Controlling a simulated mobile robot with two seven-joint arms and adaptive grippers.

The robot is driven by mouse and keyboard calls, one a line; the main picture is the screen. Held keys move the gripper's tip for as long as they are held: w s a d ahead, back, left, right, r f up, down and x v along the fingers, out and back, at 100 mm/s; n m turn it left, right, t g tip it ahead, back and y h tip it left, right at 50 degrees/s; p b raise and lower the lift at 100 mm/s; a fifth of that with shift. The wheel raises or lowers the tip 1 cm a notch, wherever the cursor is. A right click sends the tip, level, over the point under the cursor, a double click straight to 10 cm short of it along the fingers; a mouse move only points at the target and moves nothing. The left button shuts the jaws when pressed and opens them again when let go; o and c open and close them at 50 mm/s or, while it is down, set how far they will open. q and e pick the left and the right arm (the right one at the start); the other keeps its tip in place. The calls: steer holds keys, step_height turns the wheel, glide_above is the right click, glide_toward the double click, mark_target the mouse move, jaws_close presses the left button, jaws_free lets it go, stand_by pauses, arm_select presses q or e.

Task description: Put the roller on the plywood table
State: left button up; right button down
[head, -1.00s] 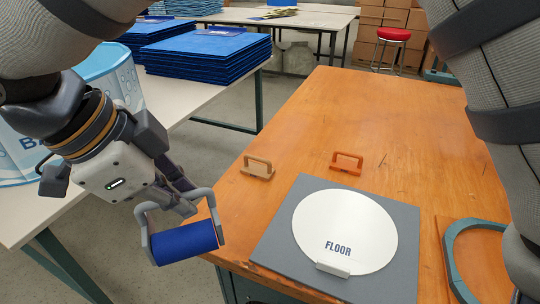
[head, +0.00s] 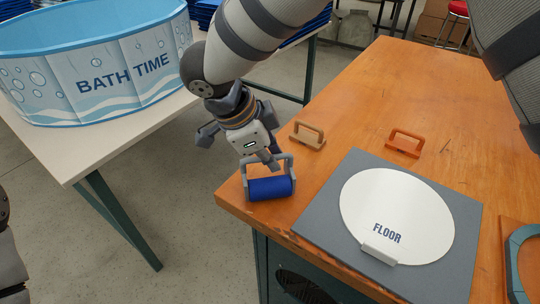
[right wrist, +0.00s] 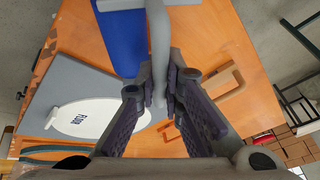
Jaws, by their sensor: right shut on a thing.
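The roller has a blue cylinder (head: 270,187) in a grey frame. It is at the near left corner of the orange-brown plywood table (head: 345,110). I cannot tell whether it touches the top. My right gripper (head: 271,161) is shut on the roller's grey handle from above. In the right wrist view, the handle (right wrist: 159,40) runs between the fingers of my right gripper (right wrist: 159,98), and the blue cylinder (right wrist: 127,40) shows above the fingers, over the table. My left gripper is not in view.
A grey board (head: 330,220) with a white "FLOOR" disc (head: 395,215) lies right of the roller. A tan handle block (head: 308,135) and an orange one (head: 404,143) stand behind. A "BATH TIME" tub (head: 100,85) stands on a white table (head: 60,155). A floor gap separates the tables.

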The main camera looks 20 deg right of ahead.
steer(key=shift+f, duration=0.15)
steer(key=c, duration=1.7)
jaws_free()
steer(key=v, duration=1.2)
steer(key=shift+p, duration=0.3)
